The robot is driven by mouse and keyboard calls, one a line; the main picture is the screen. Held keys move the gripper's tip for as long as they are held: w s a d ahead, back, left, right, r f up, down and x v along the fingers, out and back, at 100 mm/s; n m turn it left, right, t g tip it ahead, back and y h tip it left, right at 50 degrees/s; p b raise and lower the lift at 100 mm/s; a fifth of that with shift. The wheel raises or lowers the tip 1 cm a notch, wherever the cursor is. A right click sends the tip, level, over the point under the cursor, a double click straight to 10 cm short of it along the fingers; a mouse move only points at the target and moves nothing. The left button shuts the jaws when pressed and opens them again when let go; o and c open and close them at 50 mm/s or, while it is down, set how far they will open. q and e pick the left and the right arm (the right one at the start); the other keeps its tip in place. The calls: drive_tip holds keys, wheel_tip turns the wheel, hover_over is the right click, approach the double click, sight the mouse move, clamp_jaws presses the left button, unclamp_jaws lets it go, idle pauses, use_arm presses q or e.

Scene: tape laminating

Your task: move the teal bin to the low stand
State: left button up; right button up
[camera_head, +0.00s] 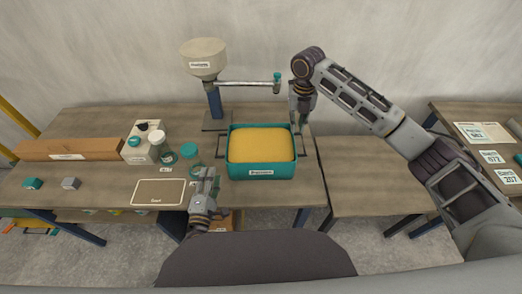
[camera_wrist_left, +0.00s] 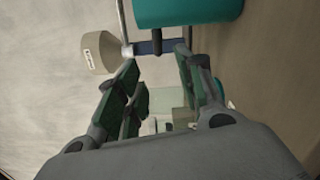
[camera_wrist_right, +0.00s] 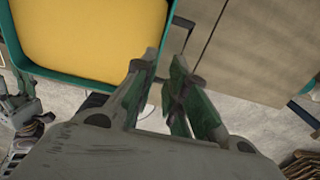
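The teal bin (camera_head: 262,172), filled with yellow material, sits upright on the main table. It has a front label and dark side handles. My left gripper (camera_head: 208,178) is beside its left side, toward the front; in the left wrist view its fingers (camera_wrist_left: 158,75) are apart, with the bin (camera_wrist_left: 188,12) and a dark handle (camera_wrist_left: 157,40) beyond them. My right gripper (camera_head: 301,112) is at the bin's right rear; in the right wrist view its fingers (camera_wrist_right: 167,62) are apart, near the right handle (camera_wrist_right: 183,36). A lower wooden surface (camera_head: 368,180), apparently the low stand, is right of the table.
A dispenser with a pale hopper (camera_head: 204,58) and horizontal pipe (camera_head: 245,84) stands behind the bin. Left are a jar (camera_head: 189,151), a bottle (camera_head: 161,148), a framed pad (camera_head: 159,192) and a long box (camera_head: 68,150). The lower surface is clear. Another table (camera_head: 480,140) with labelled cards stands far right.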

sight(218, 146)
use_arm(q)
drive_tip(key=shift+s+r, duration=0.1)
use_arm(e)
drive_tip(key=shift+s+r, duration=0.1)
drive_tip(key=shift+s, duration=0.05)
